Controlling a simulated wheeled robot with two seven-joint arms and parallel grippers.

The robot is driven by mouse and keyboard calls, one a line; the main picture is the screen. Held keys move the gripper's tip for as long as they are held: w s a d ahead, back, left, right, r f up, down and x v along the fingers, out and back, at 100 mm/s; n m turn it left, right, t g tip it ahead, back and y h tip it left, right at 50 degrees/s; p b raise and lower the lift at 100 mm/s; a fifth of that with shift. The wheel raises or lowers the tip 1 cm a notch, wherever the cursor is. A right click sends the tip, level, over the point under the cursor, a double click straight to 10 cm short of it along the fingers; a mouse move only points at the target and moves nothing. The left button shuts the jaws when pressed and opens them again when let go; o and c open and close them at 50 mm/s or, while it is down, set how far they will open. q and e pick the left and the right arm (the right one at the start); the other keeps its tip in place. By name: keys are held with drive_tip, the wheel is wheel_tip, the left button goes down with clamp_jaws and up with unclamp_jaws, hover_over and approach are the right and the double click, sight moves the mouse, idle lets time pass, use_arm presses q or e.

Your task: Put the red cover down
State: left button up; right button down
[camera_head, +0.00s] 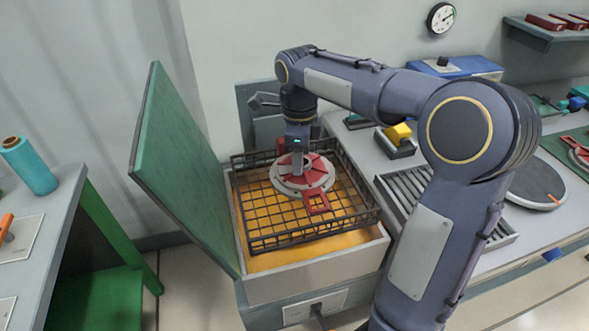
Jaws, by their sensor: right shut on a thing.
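My right gripper (298,165) points down and is shut on the red cover (320,172), at its middle. The cover is a round disc with a pale grey rim, red segments and a red tab sticking out toward the front. It is over a black wire basket (262,240) that sits in an open box (320,278) with an orange-yellow inside. I cannot tell whether the cover touches the basket's wire floor. My gripper hides part of the cover's centre. My left gripper is not in view.
The box's green lid (180,160) stands open on the left. A grey bench on the right holds a slatted rack (405,190), a yellow-topped device (398,133) and a dark round plate (537,183). A teal roll (30,168) stands on the left table.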

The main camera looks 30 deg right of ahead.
drive_tip(key=f, duration=0.3)
drive_tip(key=shift+w+a+f, duration=0.2)
drive_tip(key=shift+w+a, duration=0.1)
drive_tip(key=shift+a, duration=0.1)
drive_tip(key=shift+f, duration=0.25)
drive_tip(key=shift+f, duration=0.1)
drive_tip(key=shift+f, duration=0.1)
drive_tip(key=c, duration=0.9)
unclamp_jaws()
drive_tip(key=shift+s, duration=0.1)
drive_tip(key=shift+c, duration=0.2)
